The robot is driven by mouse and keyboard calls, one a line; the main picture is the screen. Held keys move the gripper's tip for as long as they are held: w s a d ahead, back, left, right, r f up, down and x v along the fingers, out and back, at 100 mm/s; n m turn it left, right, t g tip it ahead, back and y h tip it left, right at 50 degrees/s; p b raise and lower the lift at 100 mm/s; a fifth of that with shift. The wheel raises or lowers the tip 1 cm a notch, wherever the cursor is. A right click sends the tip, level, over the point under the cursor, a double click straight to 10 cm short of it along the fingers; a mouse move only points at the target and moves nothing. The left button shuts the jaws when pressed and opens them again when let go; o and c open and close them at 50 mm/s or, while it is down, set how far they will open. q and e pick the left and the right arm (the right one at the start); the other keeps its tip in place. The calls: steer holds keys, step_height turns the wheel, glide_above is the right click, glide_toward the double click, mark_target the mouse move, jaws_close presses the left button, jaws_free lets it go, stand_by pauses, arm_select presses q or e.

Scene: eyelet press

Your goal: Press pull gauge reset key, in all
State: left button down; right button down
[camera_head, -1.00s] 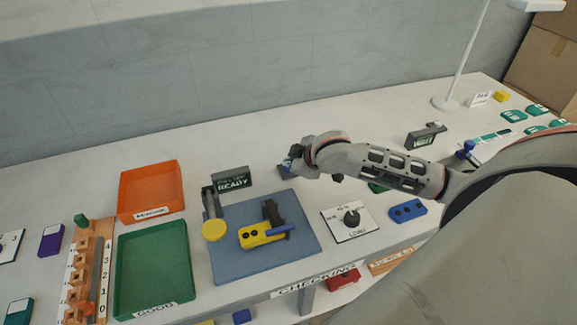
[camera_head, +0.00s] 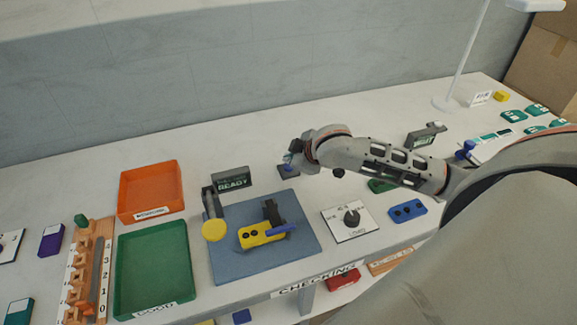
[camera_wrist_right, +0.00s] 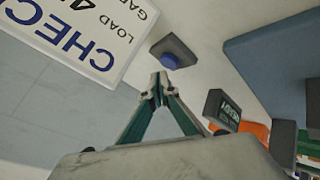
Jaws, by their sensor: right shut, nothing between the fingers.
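The reset key is a dark square base with a blue round button; it lies on the table behind the blue mat in the head view (camera_head: 288,171) and at top centre in the right wrist view (camera_wrist_right: 172,55). My right gripper (camera_head: 291,157) is just above and behind the key, its shut, empty fingertips (camera_wrist_right: 159,86) pointing toward the blue button, with a visible gap. The pull gauge display (camera_head: 232,180) left of the key reads READY; it also shows in the right wrist view (camera_wrist_right: 222,110). My left gripper is not in view.
A blue mat (camera_head: 228,262) holds a yellow clamp block (camera_head: 254,238). Orange (camera_head: 150,190) and green (camera_head: 153,268) trays stand left. A white CHECK sign (camera_wrist_right: 85,35) shows in the wrist view.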

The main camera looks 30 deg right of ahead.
mark_target(289, 168)
steer(key=shift+r, duration=0.1)
steer(key=shift+r, duration=2.4)
